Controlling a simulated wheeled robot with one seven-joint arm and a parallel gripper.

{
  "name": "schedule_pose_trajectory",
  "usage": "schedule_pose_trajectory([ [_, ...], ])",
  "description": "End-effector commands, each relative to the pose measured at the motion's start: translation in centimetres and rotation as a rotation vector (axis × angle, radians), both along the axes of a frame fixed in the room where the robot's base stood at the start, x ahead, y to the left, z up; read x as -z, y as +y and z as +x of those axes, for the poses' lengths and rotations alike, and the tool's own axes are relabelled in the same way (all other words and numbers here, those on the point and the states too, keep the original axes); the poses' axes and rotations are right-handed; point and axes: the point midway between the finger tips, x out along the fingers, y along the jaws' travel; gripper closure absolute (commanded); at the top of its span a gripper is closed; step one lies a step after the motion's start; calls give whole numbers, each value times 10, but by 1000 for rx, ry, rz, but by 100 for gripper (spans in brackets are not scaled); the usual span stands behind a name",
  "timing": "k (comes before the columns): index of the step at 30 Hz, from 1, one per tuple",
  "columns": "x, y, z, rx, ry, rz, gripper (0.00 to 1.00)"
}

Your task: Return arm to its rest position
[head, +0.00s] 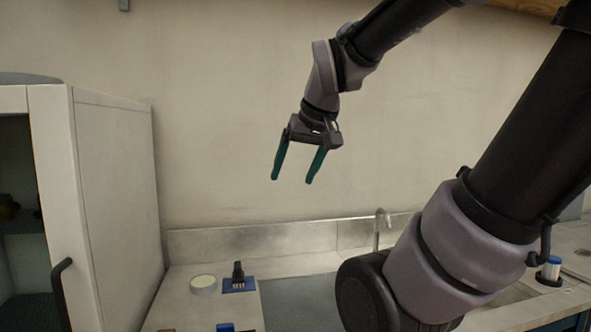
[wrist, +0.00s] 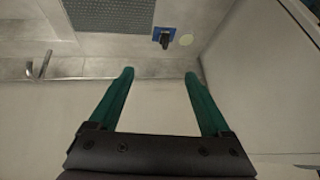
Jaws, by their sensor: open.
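My gripper (head: 293,180) hangs in the air in front of the back wall, well above the counter. Its two green fingers point down and are spread apart with nothing between them. In the wrist view my gripper (wrist: 160,75) also shows open and empty, with wall and counter edge beyond the fingertips. My arm comes in from the upper right of the head view and bends down to the gripper.
A white cabinet (head: 115,190) with a dark handle stands at the left. On the counter sit a blue-based black device (head: 239,280) and a round pale dish (head: 203,283). A faucet (head: 381,225) rises at the back.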

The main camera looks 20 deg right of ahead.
Motion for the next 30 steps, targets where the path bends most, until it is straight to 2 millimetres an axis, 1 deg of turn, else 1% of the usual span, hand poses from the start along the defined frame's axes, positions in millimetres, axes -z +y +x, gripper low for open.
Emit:
schedule_pose_trajectory([
  [1, -3, 3, -10, 54, -10, 66, 18],
  [3, -6, 6, -19, 113, -15, 140, 18],
  [6, -8, 9, -25, 154, -14, 195, 18],
  [30, -8, 10, -26, 159, -14, 200, 18],
])
